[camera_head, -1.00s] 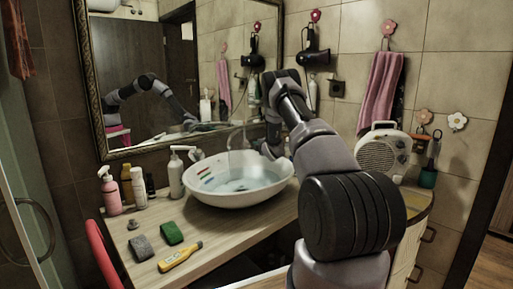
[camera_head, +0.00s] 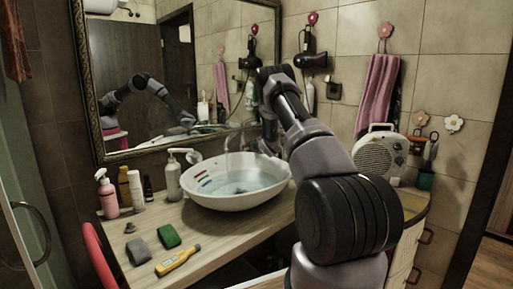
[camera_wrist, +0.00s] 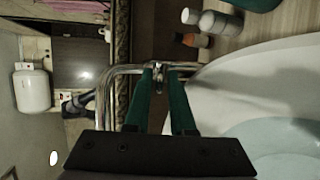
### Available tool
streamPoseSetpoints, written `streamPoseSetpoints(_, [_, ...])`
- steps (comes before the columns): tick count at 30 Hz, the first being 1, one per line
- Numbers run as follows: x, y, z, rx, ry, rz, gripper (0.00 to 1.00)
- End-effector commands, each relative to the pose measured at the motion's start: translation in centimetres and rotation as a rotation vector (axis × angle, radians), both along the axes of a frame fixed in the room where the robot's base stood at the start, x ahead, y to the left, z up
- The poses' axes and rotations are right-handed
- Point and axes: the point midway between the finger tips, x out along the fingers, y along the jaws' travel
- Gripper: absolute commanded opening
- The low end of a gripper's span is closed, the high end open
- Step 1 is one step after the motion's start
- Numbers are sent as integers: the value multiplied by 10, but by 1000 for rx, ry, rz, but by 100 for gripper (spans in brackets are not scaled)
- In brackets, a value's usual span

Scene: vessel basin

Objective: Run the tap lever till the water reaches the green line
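The white basin (camera_head: 262,201) stands on the counter with clear water (camera_head: 245,184) in it. Short coloured marks (camera_head: 204,180) are on its inner left wall. They are too small for me to tell exactly how the water edge sits against the green one. The thin metal tap (camera_head: 228,142) rises at the basin's back; I cannot tell if water runs from it. In the wrist view the curved tap pipes (camera_wrist: 108,82) pass by my gripper (camera_wrist: 160,70). Its two green fingers stand apart, with a small metal tap part (camera_wrist: 158,67) at the tips. The head view hides the fingers behind my arm.
Left of the basin stand a white pump bottle (camera_head: 173,178), a pink bottle (camera_head: 108,195) and several small bottles. A green sponge (camera_head: 168,236), a grey sponge (camera_head: 138,251) and a yellow tool (camera_head: 178,260) lie in front. A heater (camera_head: 380,155) stands right; the mirror (camera_head: 180,75) is behind.

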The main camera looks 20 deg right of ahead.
Motion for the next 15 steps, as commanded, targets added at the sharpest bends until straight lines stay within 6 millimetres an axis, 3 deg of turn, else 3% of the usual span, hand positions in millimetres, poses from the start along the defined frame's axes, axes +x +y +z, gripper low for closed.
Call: streamPoseSetpoints(15, [-87,5,26,0,1,0,22])
